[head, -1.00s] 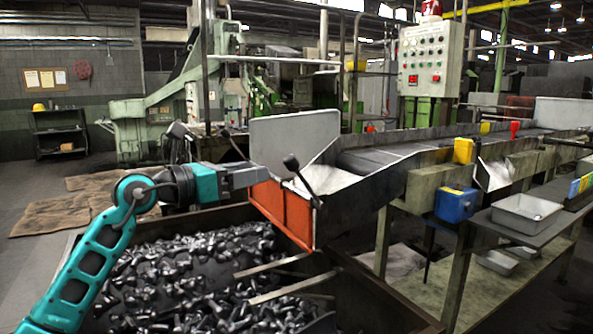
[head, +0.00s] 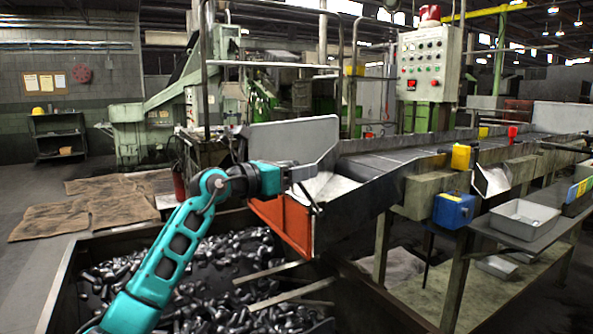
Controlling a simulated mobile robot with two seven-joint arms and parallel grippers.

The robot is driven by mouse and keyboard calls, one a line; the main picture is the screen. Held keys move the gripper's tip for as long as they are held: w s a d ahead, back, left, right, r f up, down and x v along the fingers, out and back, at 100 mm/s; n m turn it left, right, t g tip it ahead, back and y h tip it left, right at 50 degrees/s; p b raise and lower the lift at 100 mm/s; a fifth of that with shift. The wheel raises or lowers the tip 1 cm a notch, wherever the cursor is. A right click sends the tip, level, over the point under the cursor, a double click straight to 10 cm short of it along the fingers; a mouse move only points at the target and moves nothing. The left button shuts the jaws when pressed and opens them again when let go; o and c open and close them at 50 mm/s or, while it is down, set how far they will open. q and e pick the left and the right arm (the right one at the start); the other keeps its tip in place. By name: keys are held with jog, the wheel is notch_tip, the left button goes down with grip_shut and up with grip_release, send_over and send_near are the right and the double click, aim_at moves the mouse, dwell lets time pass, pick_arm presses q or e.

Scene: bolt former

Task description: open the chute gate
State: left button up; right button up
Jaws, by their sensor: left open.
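The chute gate is an orange plate (head: 292,228) across the lower end of the metal chute, above a bin of dark bolts. A thin dark lever (head: 309,196) rises from its right corner, leaning up and left. The lever's upper end and black knob are hidden behind or between my left gripper's jaws. My left gripper (head: 303,174) is open at the chute mouth, right at the lever's upper part. I cannot tell whether it touches the lever. The gate's upper left part is close below my wrist. My right gripper is out of view.
The bolt bin (head: 235,270) lies below, with pale bars across it. A tall grey side plate (head: 292,142) stands behind my gripper. The chute (head: 385,165) runs back right, with a blue box (head: 454,208) and a grey tray (head: 525,218) beside it.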

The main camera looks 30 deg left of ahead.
pick_arm(q)
grip_shut()
dwell(0.5)
